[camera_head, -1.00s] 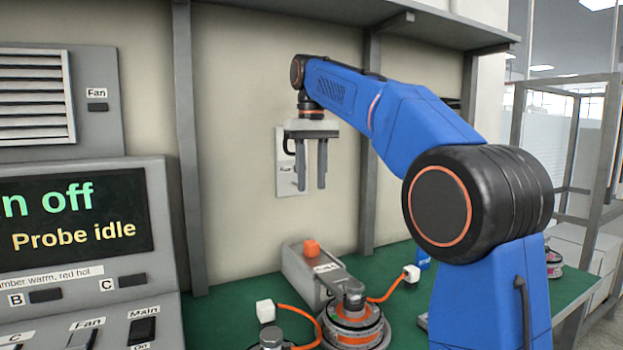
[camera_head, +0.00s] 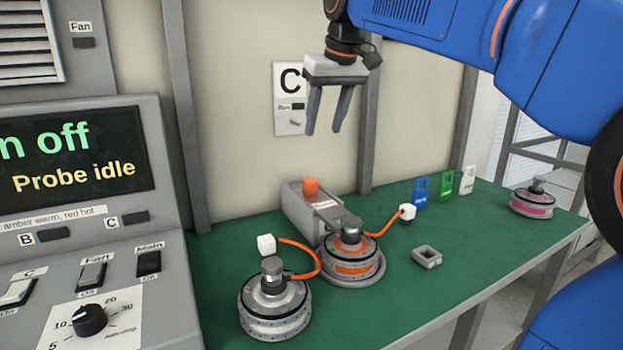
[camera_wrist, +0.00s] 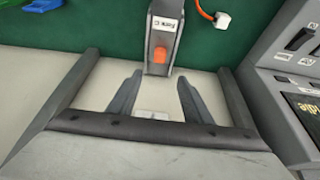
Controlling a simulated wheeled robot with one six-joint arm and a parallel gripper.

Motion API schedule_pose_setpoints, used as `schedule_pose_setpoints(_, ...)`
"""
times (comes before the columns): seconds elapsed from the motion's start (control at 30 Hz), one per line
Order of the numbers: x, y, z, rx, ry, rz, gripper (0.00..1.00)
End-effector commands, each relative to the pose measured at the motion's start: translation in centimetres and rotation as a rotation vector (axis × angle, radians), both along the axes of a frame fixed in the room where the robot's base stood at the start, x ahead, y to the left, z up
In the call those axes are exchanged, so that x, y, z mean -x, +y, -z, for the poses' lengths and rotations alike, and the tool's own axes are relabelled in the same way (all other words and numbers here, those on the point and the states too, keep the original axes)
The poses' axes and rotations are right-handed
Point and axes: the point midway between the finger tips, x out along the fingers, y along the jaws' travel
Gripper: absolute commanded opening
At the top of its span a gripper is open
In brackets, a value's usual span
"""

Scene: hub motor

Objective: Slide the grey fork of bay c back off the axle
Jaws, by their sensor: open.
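The grey fork of bay c (camera_head: 298,212) is a long grey housing with an orange block (camera_head: 310,186) on top. It lies on the green bench below the C sign. Its front end reaches the axle (camera_head: 351,226) of the orange-banded motor (camera_head: 352,268); whether it still surrounds the axle is hard to tell. In the wrist view the labelled fork (camera_wrist: 166,22) and its orange block (camera_wrist: 160,55) show ahead, between the fingertip directions. My gripper (camera_head: 323,131) is open and empty, pointing down, well above the fork. It also shows in the wrist view (camera_wrist: 160,76).
A second grey motor (camera_head: 274,302) stands front left, with an orange cable and white plug (camera_head: 266,245). A small grey hollow block (camera_head: 426,257) sits right. Blue (camera_head: 420,192), green and white tags stand behind.

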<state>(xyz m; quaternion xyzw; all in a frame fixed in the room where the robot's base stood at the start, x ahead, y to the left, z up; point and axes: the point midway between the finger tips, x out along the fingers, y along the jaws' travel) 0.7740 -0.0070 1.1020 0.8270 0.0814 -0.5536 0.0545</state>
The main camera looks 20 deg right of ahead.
Motion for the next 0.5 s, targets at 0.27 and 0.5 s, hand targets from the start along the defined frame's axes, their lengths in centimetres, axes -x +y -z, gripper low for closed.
schedule_pose_setpoints(0.27, -0.9, 0.2, 2.5, 0.0, 0.0, 0.0, 0.45)
schedule_pose_setpoints(0.5, -2.5, 0.5, 6.4, 0.0, 0.001, 0.0, 0.45)
